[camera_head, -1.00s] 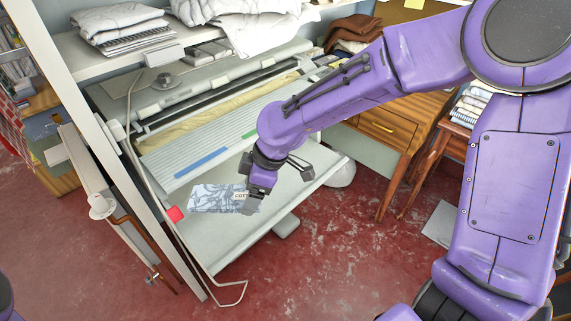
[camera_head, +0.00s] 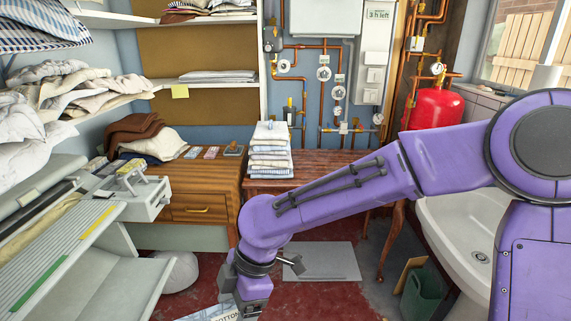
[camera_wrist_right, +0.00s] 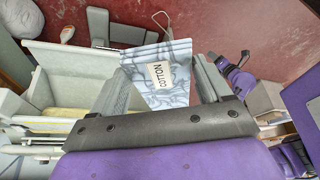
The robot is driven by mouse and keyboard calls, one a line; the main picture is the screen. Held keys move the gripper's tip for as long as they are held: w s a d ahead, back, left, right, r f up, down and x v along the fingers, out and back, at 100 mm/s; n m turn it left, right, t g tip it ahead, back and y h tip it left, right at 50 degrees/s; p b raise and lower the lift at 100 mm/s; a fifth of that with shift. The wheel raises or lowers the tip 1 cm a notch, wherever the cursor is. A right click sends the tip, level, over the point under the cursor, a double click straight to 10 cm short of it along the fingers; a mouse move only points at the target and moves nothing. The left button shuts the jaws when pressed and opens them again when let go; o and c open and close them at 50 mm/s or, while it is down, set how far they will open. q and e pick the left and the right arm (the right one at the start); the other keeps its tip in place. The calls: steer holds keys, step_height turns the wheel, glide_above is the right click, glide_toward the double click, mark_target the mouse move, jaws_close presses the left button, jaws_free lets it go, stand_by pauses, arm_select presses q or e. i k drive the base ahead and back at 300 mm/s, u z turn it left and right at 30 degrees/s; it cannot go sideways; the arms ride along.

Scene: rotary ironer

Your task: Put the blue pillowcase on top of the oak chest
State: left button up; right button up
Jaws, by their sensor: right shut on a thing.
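My right gripper (camera_head: 252,300) is shut on a folded pale blue pillowcase (camera_head: 212,314) with a swirling print. Its white COTTON label shows between the fingers in the right wrist view (camera_wrist_right: 172,75). In the head view the pillowcase is cut off by the bottom edge. The oak chest (camera_head: 200,208), with one brass-handled drawer in view, stands beyond and left of the gripper. The gripper is in front of the chest and lower than its top in the picture. A small purple and dark part of my left arm shows in the right wrist view; its jaws are unclear.
Brown and cream cloths (camera_head: 138,132) and small items lie on the chest's back and left; its front right top is bare. The ironer (camera_head: 65,245) is at left. A table with a folded linen stack (camera_head: 270,150) adjoins at right. A sink (camera_head: 470,235) is farther right.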

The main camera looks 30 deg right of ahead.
mark_target(220, 176)
steer(key=z, duration=1.45)
steer(key=i, duration=2.9)
steer(key=u, duration=2.8)
steer(key=i, duration=0.5)
